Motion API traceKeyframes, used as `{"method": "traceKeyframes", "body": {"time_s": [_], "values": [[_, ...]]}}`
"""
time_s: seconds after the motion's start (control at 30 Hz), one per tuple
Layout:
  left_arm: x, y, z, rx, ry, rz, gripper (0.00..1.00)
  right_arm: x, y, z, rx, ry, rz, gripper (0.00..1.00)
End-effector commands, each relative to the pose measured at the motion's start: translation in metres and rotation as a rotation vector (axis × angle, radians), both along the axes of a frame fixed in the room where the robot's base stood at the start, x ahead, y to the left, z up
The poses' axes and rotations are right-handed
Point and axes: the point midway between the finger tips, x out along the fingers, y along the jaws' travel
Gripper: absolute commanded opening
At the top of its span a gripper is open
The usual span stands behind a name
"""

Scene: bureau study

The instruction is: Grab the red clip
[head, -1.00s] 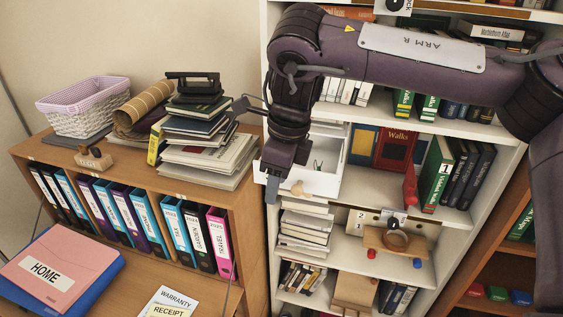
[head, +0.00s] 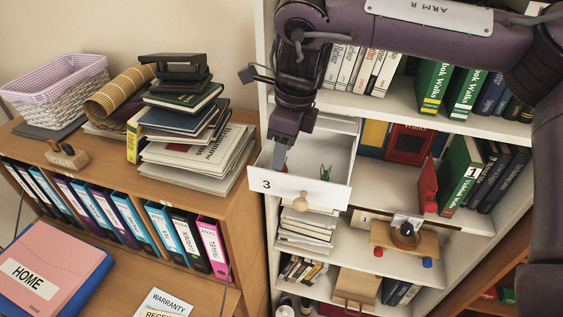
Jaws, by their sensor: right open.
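I cannot make out a red clip for certain. A white drawer (head: 330,195) marked 3, with a round wooden knob (head: 300,203), stands open from the white bookcase. A small green clip-like thing (head: 325,173) shows inside it; the drawer's left part is partly hidden by my arm. My right gripper (head: 281,158) points down at the drawer's left front, its tip just above the front panel's top edge. It is open and I see nothing held. My left gripper is out of view.
A red upright object (head: 428,185) stands on the shelf right of the drawer, beside a green book (head: 460,172). Below is a wooden stand (head: 385,237). At left, a low cabinet carries a book stack (head: 190,140) and a basket (head: 60,80). My right arm crosses the top.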

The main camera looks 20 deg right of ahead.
Motion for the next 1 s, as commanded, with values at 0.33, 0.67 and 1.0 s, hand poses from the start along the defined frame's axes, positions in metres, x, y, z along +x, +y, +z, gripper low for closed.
{"method": "traceKeyframes", "body": {"time_s": [0.33,0.67,1.0], "values": [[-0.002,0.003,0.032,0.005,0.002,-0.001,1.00,0.005,0.002,-0.042,-0.001,0.002,-0.001,0.47],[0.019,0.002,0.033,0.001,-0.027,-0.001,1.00,0.005,0.003,-0.046,0.000,0.000,-0.001,0.38],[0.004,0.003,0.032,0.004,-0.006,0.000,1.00,0.005,0.003,-0.046,-0.001,0.001,-0.001,0.14]]}}
